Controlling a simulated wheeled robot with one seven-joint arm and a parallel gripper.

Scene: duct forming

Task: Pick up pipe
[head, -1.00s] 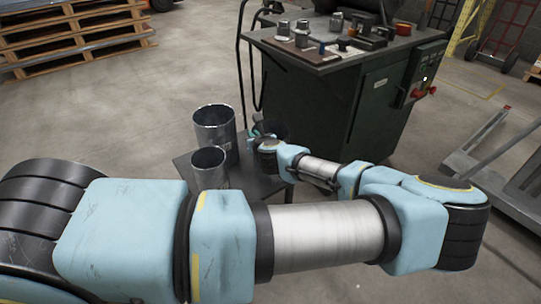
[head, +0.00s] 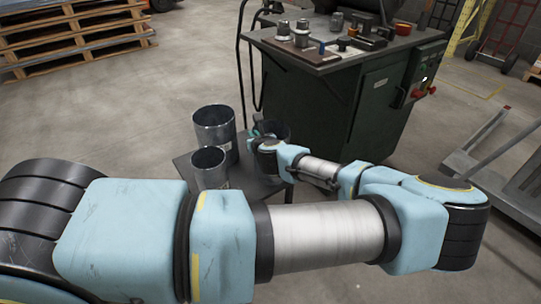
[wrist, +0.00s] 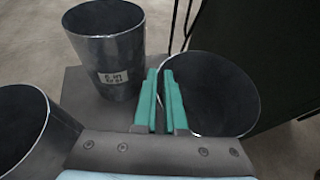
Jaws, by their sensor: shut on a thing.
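Three open-topped grey metal pipes are in view. My gripper (wrist: 160,105) is shut on the near-left wall of the right-hand pipe (wrist: 215,95), with its teal fingers on either side of the rim. In the head view this pipe (head: 281,132) is partly hidden behind my gripper (head: 257,132). I cannot tell whether its base touches the table. A tall pipe (head: 214,130) with a small white label, also in the wrist view (wrist: 108,50), stands upright left of my gripper. A smaller pipe (head: 209,170) stands nearer, at lower left in the wrist view (wrist: 30,135).
The pipes are at a small dark table (head: 183,167). A green machine cabinet (head: 345,105) with tools and parts on top stands close behind it. A grey flat cart (head: 500,165) is at right. Wooden pallets (head: 70,35) lie at far left. Floor left of the table is clear.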

